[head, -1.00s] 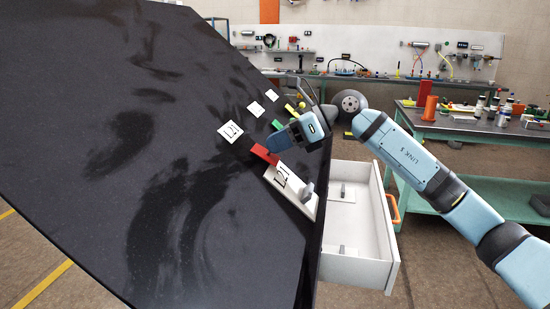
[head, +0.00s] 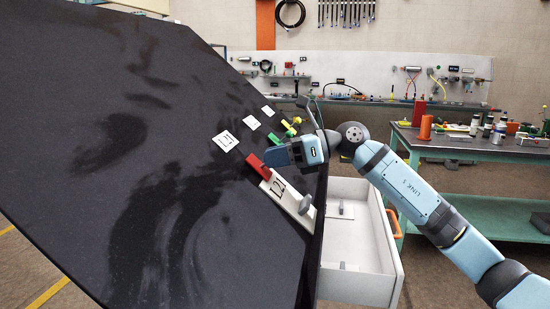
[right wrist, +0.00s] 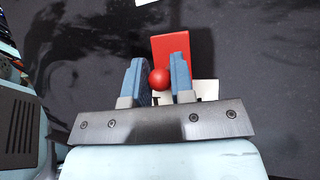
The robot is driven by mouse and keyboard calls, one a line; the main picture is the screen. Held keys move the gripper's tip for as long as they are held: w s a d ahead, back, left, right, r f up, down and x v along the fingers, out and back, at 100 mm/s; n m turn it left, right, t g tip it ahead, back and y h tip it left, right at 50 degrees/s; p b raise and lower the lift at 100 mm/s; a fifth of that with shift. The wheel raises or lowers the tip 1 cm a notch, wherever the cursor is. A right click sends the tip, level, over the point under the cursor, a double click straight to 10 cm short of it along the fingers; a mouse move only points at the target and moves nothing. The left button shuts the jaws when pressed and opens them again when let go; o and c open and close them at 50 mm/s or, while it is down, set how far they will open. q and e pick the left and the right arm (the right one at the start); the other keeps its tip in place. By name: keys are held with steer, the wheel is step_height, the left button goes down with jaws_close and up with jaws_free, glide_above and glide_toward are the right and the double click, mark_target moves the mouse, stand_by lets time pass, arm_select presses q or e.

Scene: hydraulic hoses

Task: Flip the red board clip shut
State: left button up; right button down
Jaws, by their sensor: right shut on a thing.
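The red board clip (head: 257,165) stands at the upper-left end of a white plate (head: 270,189) on the dark slanted board. In the right wrist view, the red flap (right wrist: 175,50) lies just beyond the fingers, with a red ball knob (right wrist: 158,79) at its near end. My right gripper (head: 272,158) is at the red clip. In the right wrist view, its two blue fingers (right wrist: 158,80) are shut on the red knob from both sides. My gripper hides part of the clip in the head view. My left gripper is not in view.
The plate bears a dark printed label and a grey knob (head: 305,204). Green (head: 280,137) and yellow (head: 288,127) clips sit farther along the board edge, with white cards (head: 227,140) beside them. An open white drawer (head: 352,287) is below right. A workbench (head: 480,143) stands behind.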

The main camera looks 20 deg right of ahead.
steer(key=c, duration=1.1)
jaws_free()
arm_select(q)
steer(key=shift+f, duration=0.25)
arm_select(e)
steer(key=shift+o, duration=0.5)
arm_select(q)
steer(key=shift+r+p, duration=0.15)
steer(key=shift+p, duration=0.15)
arm_select(e)
steer(key=v, duration=1.3)
steer(key=shift+s+d, duration=0.15)
steer(key=shift+d, duration=0.25)
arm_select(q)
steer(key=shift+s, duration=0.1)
